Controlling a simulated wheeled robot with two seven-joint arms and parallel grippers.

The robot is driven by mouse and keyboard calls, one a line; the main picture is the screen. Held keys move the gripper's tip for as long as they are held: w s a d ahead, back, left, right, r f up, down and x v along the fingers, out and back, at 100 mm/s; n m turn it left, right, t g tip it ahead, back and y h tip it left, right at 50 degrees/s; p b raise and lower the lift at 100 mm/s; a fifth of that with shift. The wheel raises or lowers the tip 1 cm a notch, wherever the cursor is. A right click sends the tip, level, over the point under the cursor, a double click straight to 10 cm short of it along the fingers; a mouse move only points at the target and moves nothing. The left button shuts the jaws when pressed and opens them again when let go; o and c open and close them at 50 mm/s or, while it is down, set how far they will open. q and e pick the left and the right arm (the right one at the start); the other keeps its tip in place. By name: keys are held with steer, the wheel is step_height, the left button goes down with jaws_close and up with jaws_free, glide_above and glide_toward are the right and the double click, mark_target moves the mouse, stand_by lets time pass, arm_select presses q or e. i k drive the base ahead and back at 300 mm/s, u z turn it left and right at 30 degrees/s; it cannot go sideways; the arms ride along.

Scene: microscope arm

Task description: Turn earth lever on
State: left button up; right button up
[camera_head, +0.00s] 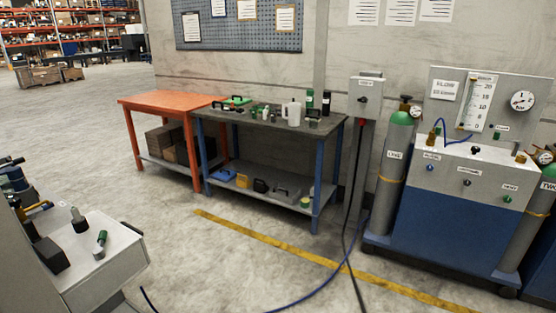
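I cannot pick out a lever clearly labelled earth. A grey wall box (366,96) with a small unreadable label stands right of the workbench, with dark cables running down below it. A small red part (361,124) shows under the box; its shape and position are too small to tell. Neither of my grippers is in view.
A blue-legged workbench (270,125) with bottles and tools stands beside an orange table (170,102). A green-topped cylinder (392,170) stands left of the cabinet. A white cabinet (115,262) is at lower left. Cables cross the floor, which is otherwise mostly clear around the yellow line (290,248).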

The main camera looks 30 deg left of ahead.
mark_target(98, 253)
steer(key=u, duration=0.4)
steer(key=i, duration=1.7)
steer(key=u, duration=1.7)
steer(key=i, duration=0.65)
steer(key=u, duration=0.45)
